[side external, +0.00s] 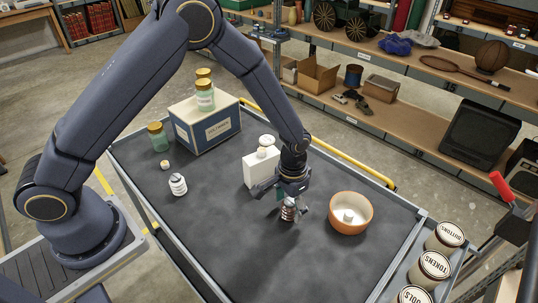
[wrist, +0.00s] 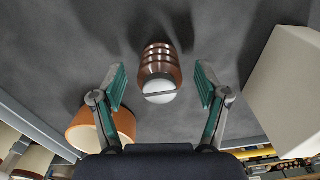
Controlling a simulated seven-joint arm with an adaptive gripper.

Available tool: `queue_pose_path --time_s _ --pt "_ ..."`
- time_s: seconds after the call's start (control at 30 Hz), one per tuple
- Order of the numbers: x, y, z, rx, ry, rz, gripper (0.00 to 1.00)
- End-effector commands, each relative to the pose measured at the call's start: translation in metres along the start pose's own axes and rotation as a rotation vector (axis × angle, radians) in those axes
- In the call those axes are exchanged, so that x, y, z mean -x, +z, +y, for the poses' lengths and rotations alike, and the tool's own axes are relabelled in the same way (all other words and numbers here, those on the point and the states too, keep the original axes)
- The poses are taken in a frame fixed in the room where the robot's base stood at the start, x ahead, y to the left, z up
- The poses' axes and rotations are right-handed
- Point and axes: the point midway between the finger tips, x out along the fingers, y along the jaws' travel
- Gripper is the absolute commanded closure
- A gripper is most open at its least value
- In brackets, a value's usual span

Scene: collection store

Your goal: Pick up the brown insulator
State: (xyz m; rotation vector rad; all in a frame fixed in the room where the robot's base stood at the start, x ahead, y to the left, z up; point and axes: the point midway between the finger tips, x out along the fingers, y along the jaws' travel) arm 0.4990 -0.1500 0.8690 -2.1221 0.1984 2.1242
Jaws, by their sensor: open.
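The brown insulator (side external: 288,211) is a small ribbed piece standing on the dark cart top. In the wrist view the brown insulator (wrist: 160,64) shows brown ribs and a pale rounded end toward me. My gripper (side external: 288,203) is open and right above and around it in the side view. In the wrist view my gripper (wrist: 160,88) has its two teal-padded fingers apart, one on each side of the insulator's near end, with gaps on both sides. The fingers partly hide the insulator in the side view.
An orange bowl (side external: 351,220) with a white piece inside stands close to the right. A white block-shaped container (side external: 257,172) stands close behind. A white ribbed insulator (side external: 177,184), a green jar (side external: 158,138) and a blue box (side external: 205,127) are farther left. The front of the cart top is clear.

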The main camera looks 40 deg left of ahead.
Motion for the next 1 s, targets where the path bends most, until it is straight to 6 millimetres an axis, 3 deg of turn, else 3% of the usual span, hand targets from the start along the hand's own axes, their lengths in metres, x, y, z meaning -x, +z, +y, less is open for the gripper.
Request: queue_pose_path --time_s 0.13,0.4,1.0 --pt "-0.017 0.0 0.0 0.0 0.0 0.0 0.26" --pt "-0.019 -0.001 0.0 0.0 0.001 0.001 0.28" --pt "-0.019 -0.001 0.0 0.0 0.0 0.001 0.9"
